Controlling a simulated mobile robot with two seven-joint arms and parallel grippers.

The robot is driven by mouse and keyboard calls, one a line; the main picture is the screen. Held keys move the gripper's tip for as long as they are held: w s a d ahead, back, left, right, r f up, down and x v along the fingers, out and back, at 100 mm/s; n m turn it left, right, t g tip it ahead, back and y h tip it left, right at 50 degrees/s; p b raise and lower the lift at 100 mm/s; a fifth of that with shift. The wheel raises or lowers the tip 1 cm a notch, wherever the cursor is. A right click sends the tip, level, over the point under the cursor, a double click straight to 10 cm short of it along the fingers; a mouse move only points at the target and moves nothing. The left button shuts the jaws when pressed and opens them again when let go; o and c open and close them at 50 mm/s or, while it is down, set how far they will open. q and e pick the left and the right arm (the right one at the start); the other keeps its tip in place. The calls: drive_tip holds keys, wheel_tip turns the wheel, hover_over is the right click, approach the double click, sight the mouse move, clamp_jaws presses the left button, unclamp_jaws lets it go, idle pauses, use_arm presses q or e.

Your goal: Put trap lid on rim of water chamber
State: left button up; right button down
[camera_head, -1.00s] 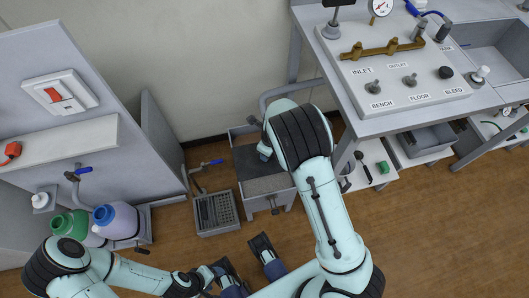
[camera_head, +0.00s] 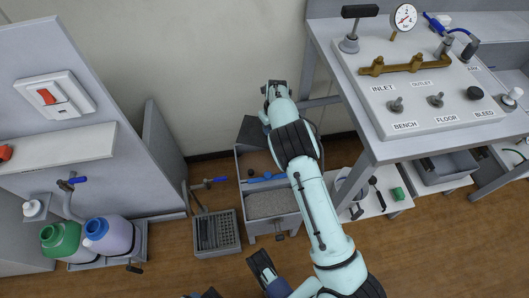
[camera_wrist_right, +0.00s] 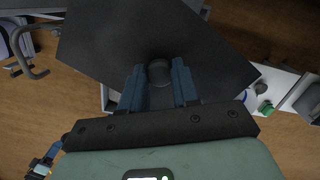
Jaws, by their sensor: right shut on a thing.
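The trap lid (camera_head: 252,132) is a dark, flat plate. My right gripper (camera_head: 275,86) is shut on its round knob (camera_wrist_right: 159,72), and the plate (camera_wrist_right: 110,45) spreads out beyond the fingers in the right wrist view. In the head view the lid lies turned at an angle at the back edge of a grey floor box, partly hidden by my arm. The box's back compartment, apparently the water chamber (camera_head: 241,165), is open, with a blue part (camera_head: 266,178) across it. I cannot tell the lid's height above the rim.
Grey granular material (camera_head: 272,204) fills the box's front compartment. A grey tray with a grate (camera_head: 216,232) stands at its left. A bench with a valve panel (camera_head: 420,95) rises at the right. Green and lilac bottles (camera_head: 108,236) stand at the left.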

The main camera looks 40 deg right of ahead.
use_arm(q)
drive_tip(key=shift+t+y, duration=0.3)
drive_tip(key=shift+t, duration=0.1)
drive_tip(key=w+a+f+b, duration=0.1)
drive_tip(key=f, duration=0.1)
drive_tip(key=w+a+f+b, duration=0.1)
drive_tip(key=w+f+b, duration=0.1)
drive_tip(key=shift+a, duration=0.2)
use_arm(e)
wheel_tip(320, 180, down, 16)
drive_tip(key=shift+r, duration=0.2)
use_arm(q)
drive_tip(key=shift+s+f, duration=0.1)
drive_tip(key=shift+f, duration=0.05)
use_arm(e)
drive_tip(key=shift+f, duration=0.15)
drive_tip(key=c, duration=0.8)
unclamp_jaws()
use_arm(q)
drive_tip(key=shift+s+f, duration=0.15)
drive_tip(key=shift+s, duration=0.05)
